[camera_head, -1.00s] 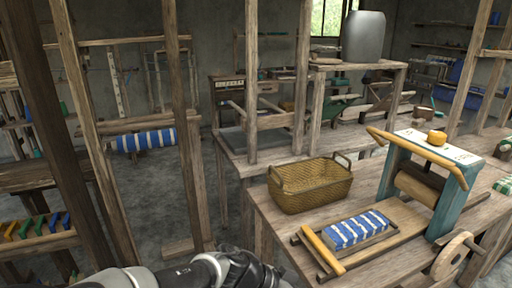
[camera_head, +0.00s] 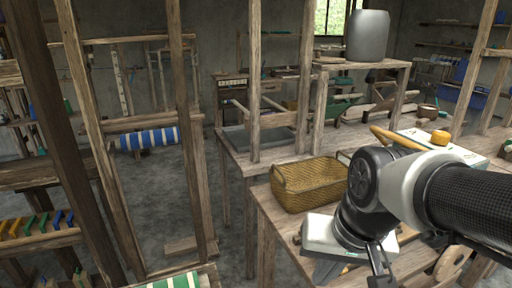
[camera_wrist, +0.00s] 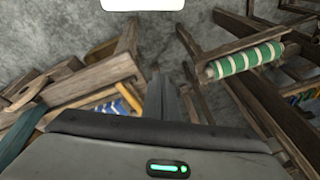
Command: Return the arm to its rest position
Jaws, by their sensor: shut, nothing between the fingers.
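My arm reaches in from the right edge of the head view and bends down over the front of the workbench (camera_head: 280,222). My gripper hangs at its end, left of and below the dark wrist joint, in front of the woven basket. In the wrist view my gripper (camera_wrist: 172,88) shows as narrow dark fingers closed together, pointing away from the camera with nothing held. A blue-and-white striped piece (camera_wrist: 118,106) shows left of the fingers in the wrist view.
The woven basket (camera_head: 308,184) stands on the bench just behind the gripper. Tall wooden loom posts (camera_head: 183,130) rise on the left. A grey canister (camera_head: 367,36) stands on a raised shelf. A green-and-white striped roll (camera_wrist: 245,60) lies right of the fingers in the wrist view.

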